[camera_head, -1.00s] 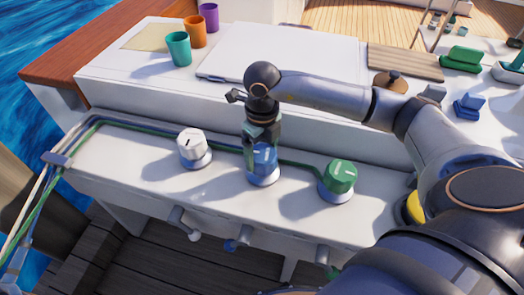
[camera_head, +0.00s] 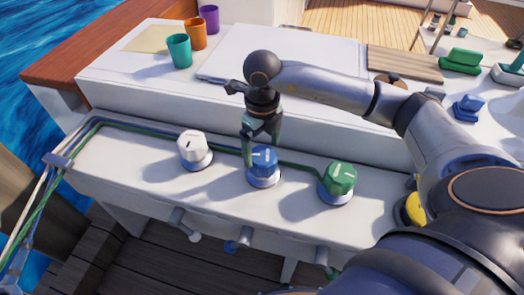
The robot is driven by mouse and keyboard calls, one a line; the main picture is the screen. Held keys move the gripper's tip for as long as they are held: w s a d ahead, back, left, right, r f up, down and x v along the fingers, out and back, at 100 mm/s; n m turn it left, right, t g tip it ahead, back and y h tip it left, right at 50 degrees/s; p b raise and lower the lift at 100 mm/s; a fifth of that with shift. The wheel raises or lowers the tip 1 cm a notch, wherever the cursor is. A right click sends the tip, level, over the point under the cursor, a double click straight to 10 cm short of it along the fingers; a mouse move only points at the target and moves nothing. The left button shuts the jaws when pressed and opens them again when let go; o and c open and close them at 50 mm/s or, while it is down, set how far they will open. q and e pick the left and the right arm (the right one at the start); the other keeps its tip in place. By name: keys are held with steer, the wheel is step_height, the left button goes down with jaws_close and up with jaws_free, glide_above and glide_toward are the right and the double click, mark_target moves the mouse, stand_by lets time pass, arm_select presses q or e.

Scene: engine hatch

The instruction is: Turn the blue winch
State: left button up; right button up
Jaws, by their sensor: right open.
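The blue winch (camera_head: 263,163) stands on the white ledge, between the white winch (camera_head: 193,148) on the left and the green winch (camera_head: 339,178) on the right. A pale mark shows on its top. My right gripper (camera_head: 262,142) points down just above and behind the blue winch, with its fingers apart and nothing held. One finger is at the left of the winch top and the other at its back right; I cannot tell whether they touch it. My left gripper is not in view.
Ropes (camera_head: 160,131) run along the ledge behind the winches. Several handles (camera_head: 243,237) stick out of the ledge's front. A raised white hatch (camera_head: 285,55) lies behind, with teal (camera_head: 179,51), orange (camera_head: 196,34) and purple (camera_head: 209,18) cups at the back left.

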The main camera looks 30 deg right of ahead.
mark_target(263, 155)
step_height(263, 155, up, 10)
steer(key=p, duration=0.1)
steer(key=shift+s+f, duration=0.15)
stand_by(0.5)
